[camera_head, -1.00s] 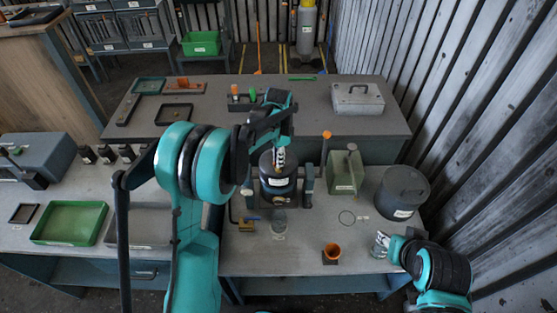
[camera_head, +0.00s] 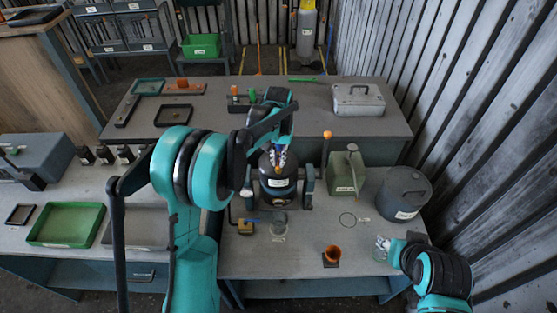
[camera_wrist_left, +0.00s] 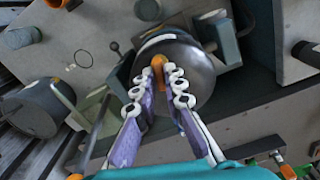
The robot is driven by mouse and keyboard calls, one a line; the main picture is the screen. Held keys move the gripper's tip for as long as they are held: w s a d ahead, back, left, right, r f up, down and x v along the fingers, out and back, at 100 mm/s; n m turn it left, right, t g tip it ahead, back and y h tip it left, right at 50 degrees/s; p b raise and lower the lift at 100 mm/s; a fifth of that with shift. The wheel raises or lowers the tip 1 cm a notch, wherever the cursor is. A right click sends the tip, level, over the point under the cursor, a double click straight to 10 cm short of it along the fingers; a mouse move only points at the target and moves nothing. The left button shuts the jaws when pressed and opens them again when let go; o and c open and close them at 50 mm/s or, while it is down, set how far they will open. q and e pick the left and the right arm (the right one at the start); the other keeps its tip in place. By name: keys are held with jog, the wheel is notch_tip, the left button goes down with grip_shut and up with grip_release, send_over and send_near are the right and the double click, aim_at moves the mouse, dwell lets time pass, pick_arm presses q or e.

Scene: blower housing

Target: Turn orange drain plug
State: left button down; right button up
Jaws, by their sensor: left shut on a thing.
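The orange drain plug (camera_wrist_left: 158,62) sits on top of the dark rounded housing (camera_wrist_left: 200,72) in the left wrist view. The housing (camera_head: 277,187) stands upright in a stand on the near bench in the head view. My left gripper (camera_wrist_left: 166,76) reaches it from above, its two fingers closed around the plug. In the head view the left gripper (camera_head: 279,160) is over the housing's top, and its fingers hide the plug. My right gripper (camera_head: 382,246) is low at the bench's right front, too small to read its fingers.
An orange cup (camera_head: 333,254) stands near the bench's front edge. A green canister (camera_head: 345,172) and a dark lidded pot (camera_head: 403,193) stand right of the housing. A green tray (camera_head: 67,224) lies left.

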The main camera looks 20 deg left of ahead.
aim_at(278, 162)
pick_arm(q)
jog(key=n, duration=0.5)
jog(key=shift+n, duration=0.3)
jog(key=n, duration=0.6)
jog(key=shift+b, duration=0.4)
jog(key=n, duration=0.6)
jog(key=shift+n, duration=0.3)
jog(key=c, duration=1.6)
grip_release()
jog(key=shift+r, duration=0.15)
notch_tip(278, 162, up, 12)
